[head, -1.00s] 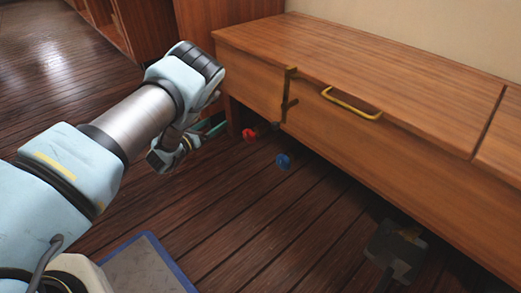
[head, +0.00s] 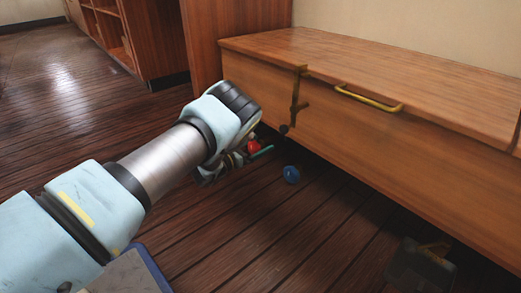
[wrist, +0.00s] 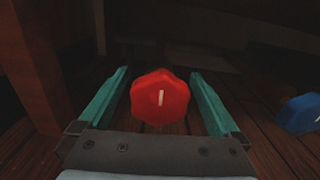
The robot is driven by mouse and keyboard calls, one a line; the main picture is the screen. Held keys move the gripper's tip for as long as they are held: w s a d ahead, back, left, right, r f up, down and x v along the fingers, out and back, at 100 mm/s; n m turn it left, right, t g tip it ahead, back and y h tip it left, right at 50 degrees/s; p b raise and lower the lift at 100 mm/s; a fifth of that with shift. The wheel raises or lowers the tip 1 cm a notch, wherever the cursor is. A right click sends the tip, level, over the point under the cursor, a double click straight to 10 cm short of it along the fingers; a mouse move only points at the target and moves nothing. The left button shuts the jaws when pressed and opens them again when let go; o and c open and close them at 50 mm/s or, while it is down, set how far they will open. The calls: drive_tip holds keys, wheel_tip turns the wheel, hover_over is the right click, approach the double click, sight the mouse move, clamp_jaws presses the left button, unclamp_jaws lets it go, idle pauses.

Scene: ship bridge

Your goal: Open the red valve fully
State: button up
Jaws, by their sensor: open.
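The red valve (wrist: 160,98) is a round, lobed red knob with a short white line on its face, nearly upright in the wrist view. It sits between the two teal fingers of my gripper (wrist: 160,92), with a visible gap on each side. In the head view the red valve (head: 254,146) shows low under the wooden bench, partly hidden by my gripper (head: 258,153). The gripper is open and around the knob, not closed on it. Whether the fingers reach past the knob's face is hard to tell.
A blue knob (head: 291,174) stands to the right of the red one, and also shows at the right edge of the wrist view (wrist: 300,114). The wooden bench (head: 400,140) with a yellow handle (head: 368,98) overhangs both. A dark box-like object (head: 420,268) lies at the lower right.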

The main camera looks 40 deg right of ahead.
drive_tip(key=shift+d, duration=0.45)
drive_tip(key=c, duration=1.3)
drive_tip(key=shift+r, duration=0.1)
